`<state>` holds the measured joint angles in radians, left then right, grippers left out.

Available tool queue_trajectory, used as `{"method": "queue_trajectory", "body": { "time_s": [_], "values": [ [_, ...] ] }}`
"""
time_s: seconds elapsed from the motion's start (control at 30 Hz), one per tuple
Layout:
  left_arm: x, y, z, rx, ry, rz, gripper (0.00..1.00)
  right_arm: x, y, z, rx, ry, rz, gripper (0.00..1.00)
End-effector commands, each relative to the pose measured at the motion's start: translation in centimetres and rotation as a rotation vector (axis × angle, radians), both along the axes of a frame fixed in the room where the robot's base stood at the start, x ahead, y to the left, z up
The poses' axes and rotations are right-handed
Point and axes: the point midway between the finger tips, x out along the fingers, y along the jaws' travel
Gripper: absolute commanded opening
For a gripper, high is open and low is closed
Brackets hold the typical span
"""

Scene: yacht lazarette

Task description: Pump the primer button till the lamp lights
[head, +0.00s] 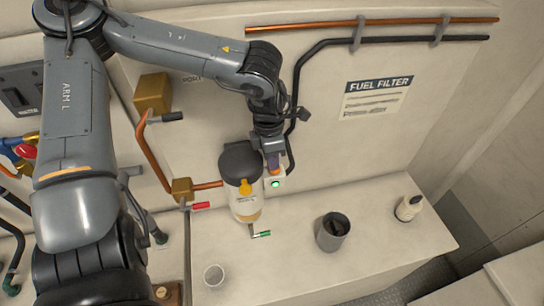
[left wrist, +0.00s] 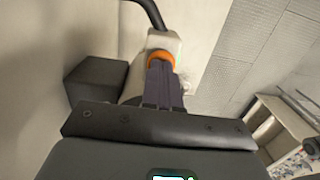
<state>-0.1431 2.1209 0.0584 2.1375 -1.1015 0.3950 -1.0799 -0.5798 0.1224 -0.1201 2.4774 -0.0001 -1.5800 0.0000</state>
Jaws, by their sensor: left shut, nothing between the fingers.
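The fuel filter has a black head (head: 240,162) and a pale bowl (head: 246,208) with a yellow part at its front. Beside it is a small white housing (head: 275,184) whose green lamp (head: 275,184) looks lit. My left gripper (head: 273,163) points down just above this housing, its fingers shut and empty. In the left wrist view the shut fingers (left wrist: 163,85) reach the orange ring (left wrist: 160,58) on the white housing (left wrist: 165,42). The ring seems to be around the primer button, which the fingers hide. I cannot tell whether they touch or press it. My right gripper is not in view.
On the bench stand a dark cup (head: 333,232), a small white cup (head: 213,275) and a white-and-black object (head: 409,207). A red-handled valve (head: 201,206) and a green-handled drain (head: 262,234) sit near the filter. Copper pipe (head: 150,150) runs left of it. The bench's right part is mostly clear.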

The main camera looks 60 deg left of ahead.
Motion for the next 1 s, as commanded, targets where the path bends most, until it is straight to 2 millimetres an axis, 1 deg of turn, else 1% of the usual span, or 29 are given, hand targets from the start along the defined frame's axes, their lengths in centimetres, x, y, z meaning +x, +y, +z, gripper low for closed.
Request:
{"method": "queue_trajectory", "body": {
  "time_s": [0.03, 0.27, 0.37, 0.43, 0.57, 0.67, 0.73, 0.9, 1.0],
  "values": [
    [-0.1, 0.1, -0.3, 0.001, 0.005, 0.003, 0.0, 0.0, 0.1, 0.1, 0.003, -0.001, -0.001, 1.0],
    [-0.2, 0.2, -0.3, 0.001, 0.007, 0.004, 0.0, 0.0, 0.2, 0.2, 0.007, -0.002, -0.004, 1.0],
    [-0.2, 0.2, 0.2, 0.001, 0.007, 0.005, 0.0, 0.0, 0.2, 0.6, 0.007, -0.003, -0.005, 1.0],
    [-0.2, 0.2, 0.8, 0.002, 0.007, 0.005, 0.0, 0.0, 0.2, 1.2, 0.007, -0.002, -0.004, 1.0],
    [-0.3, 0.3, 2.7, 0.002, 0.005, 0.005, 0.0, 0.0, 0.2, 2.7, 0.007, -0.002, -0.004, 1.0],
    [-0.4, 0.4, 4.6, 0.003, 0.001, 0.006, 0.0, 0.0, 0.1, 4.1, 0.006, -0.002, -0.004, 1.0],
    [-0.3, 0.5, 5.1, 0.005, -0.002, 0.005, 0.0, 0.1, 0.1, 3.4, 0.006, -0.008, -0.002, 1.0],
    [-0.5, 0.6, 8.6, 0.006, -0.004, 0.005, 0.0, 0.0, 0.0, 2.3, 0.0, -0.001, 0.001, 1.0],
    [-0.6, 0.7, 10.4, 0.005, -0.002, 0.005, 0.0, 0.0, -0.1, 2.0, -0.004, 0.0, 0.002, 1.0]
  ]
}}
